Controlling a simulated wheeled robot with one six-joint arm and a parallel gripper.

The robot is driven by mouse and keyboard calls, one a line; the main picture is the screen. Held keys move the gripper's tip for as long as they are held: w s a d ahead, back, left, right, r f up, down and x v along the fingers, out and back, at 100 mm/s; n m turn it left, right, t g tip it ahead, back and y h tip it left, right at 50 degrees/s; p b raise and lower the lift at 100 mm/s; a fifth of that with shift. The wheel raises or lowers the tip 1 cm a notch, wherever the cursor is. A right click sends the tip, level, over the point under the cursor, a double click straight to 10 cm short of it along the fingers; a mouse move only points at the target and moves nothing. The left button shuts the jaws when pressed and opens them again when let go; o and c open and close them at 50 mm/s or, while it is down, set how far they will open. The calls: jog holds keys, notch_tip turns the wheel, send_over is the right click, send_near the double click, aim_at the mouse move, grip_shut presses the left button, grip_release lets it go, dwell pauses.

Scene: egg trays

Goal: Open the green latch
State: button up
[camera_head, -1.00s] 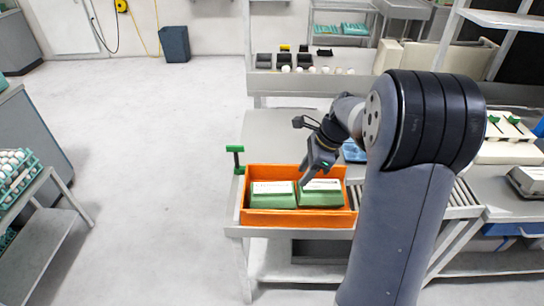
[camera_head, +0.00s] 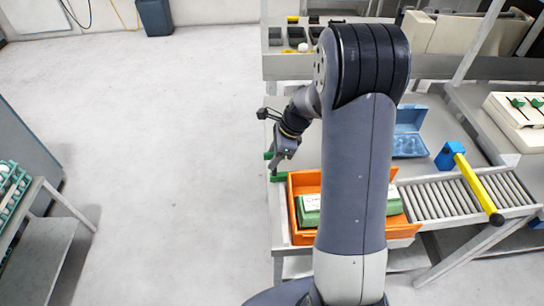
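The green latch (camera_head: 279,177) stands at the left edge of the metal table, by the far left corner of the orange crate (camera_head: 303,238). Another bit of green shows just above and left of it, partly covered by my gripper. My gripper (camera_head: 274,169) points down at the latch, with its fingertips at or just above the green part. I cannot tell whether it touches the latch, or whether its fingers are open or shut. My arm covers much of the crate. A green egg carton (camera_head: 309,213) with a white label shows inside the crate.
A blue open box (camera_head: 409,145) stands behind my arm to the right. A roller conveyor (camera_head: 440,199) runs right, with a yellow bar (camera_head: 474,184) on a blue mount across it. A white case (camera_head: 515,130) with green clasps lies farther right. The floor at left is clear.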

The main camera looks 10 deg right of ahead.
jog(key=shift+a+f, duration=0.25)
jog(key=shift+f, duration=0.3)
grip_shut()
